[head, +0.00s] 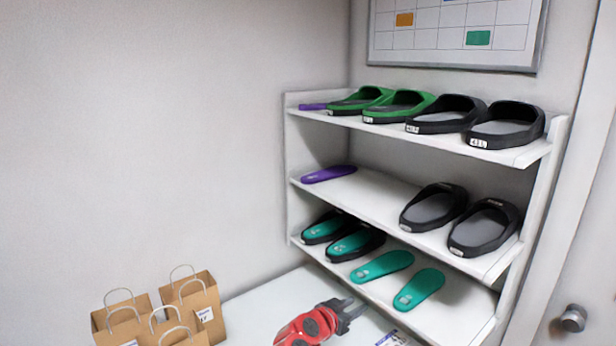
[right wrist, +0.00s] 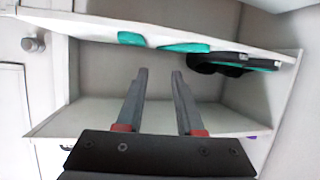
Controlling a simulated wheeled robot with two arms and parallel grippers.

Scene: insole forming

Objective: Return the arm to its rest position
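My right gripper (head: 349,309) is low in the head view, in front of the shelf and above the white surface. Its red and dark grey body comes in from the bottom edge. In the right wrist view its two fingers (right wrist: 160,74) stand apart with nothing between them, so it is open and empty. It touches no shoe or insole that I can see. My left gripper is in neither view.
A white shelf (head: 385,189) holds green and black slides, teal insoles (head: 383,266) and a purple insole (head: 328,174). Paper bags (head: 199,306) stand at the lower left. A printed card (head: 392,338) lies right of my gripper. A door knob (head: 573,318) is at the right.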

